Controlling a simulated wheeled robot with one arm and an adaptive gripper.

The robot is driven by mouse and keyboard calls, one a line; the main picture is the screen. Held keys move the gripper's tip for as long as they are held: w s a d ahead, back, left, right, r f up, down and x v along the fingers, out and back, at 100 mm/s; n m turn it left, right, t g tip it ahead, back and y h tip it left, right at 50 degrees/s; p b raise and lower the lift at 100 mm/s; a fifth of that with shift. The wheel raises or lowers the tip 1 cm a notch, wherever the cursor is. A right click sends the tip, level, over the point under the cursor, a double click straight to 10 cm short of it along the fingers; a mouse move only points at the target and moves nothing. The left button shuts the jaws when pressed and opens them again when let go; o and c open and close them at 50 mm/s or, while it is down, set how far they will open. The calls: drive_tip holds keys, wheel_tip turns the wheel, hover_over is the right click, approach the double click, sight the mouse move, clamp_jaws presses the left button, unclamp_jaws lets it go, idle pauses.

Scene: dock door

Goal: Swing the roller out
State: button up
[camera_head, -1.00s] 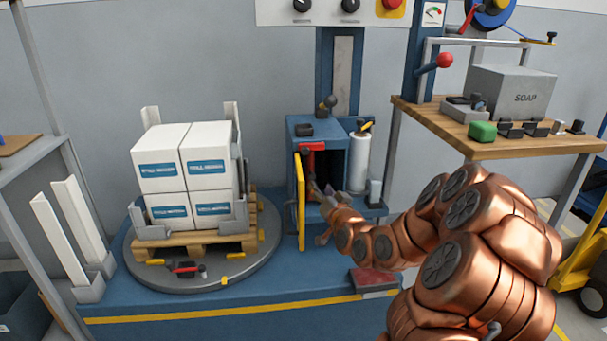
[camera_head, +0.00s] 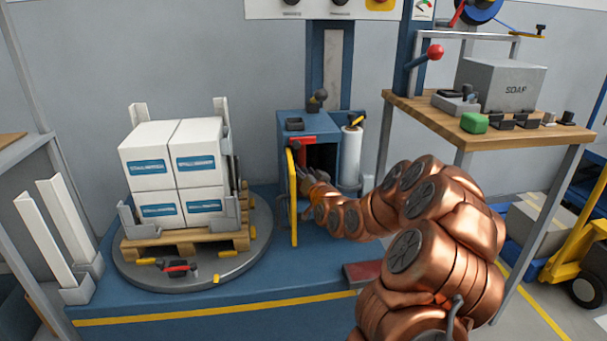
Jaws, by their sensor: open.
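A blue carriage (camera_head: 309,124) stands on a blue mast behind the turntable, with a dark opening in its front. A yellow-edged panel (camera_head: 292,215) stands swung out at the opening's left side. A red part (camera_head: 313,140) sits at the top of the opening. A white film roll (camera_head: 351,160) stands upright at the carriage's right. I cannot pick out the roller itself inside the dark opening. My gripper (camera_head: 306,196) is open, just right of the yellow-edged panel and in front of the opening. Its fingers are small and partly hidden, so contact with the panel cannot be told.
White boxes on a pallet (camera_head: 190,246) stand on the grey turntable (camera_head: 195,276) at left. A dark red pad (camera_head: 364,272) lies near the base's front edge, beside my arm.

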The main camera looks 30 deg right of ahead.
drive_tip(key=c, duration=0.7)
drive_tip(key=shift+a, duration=0.1)
clamp_jaws()
